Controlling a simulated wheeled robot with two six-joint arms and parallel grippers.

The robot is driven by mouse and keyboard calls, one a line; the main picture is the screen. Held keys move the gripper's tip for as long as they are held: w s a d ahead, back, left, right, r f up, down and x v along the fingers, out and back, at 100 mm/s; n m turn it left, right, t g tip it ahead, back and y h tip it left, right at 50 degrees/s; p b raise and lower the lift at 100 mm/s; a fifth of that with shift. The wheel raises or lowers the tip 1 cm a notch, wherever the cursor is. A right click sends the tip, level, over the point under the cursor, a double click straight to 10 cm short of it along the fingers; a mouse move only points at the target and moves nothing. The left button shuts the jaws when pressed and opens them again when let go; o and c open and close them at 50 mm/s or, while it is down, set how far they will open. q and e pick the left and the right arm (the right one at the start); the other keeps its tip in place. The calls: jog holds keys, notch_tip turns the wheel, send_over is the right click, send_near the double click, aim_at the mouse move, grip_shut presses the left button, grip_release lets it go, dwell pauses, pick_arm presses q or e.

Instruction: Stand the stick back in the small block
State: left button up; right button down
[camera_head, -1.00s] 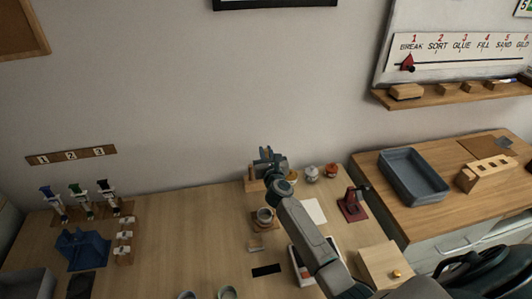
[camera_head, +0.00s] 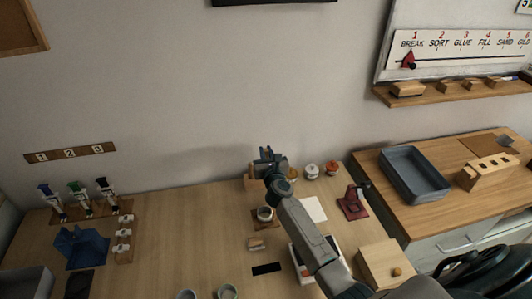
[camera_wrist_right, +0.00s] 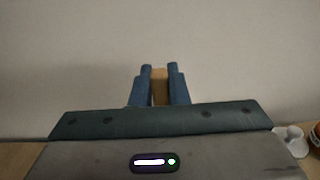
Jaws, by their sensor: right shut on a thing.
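My right gripper (camera_head: 266,157) is high at the back of the table, near the wall. In the right wrist view its two blue-grey fingers (camera_wrist_right: 159,82) are shut on a slim tan piece (camera_wrist_right: 160,86), which looks like the stick. Most of the stick is hidden by the fingers and the gripper body. A wooden piece (camera_head: 251,183) shows just below the gripper in the head view, partly covered by it. A small pale block (camera_head: 257,244) lies on the table in front of the cup. I cannot tell which of these is the small block. My left gripper is not in view.
A cup on a wooden base (camera_head: 265,214) stands beside my right arm. A blue-grey tray (camera_head: 414,175) sits on the right counter. The table's left middle is clear.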

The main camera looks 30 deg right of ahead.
jog(key=shift+f+b, duration=1.85)
jog(key=shift+f, duration=0.25)
dwell(1.2)
dwell(0.4)
jog(key=c, duration=1.3)
grip_release()
jog(key=p+v, duration=0.1)
jog(key=v, duration=0.4)
jog(key=v, duration=1.1)
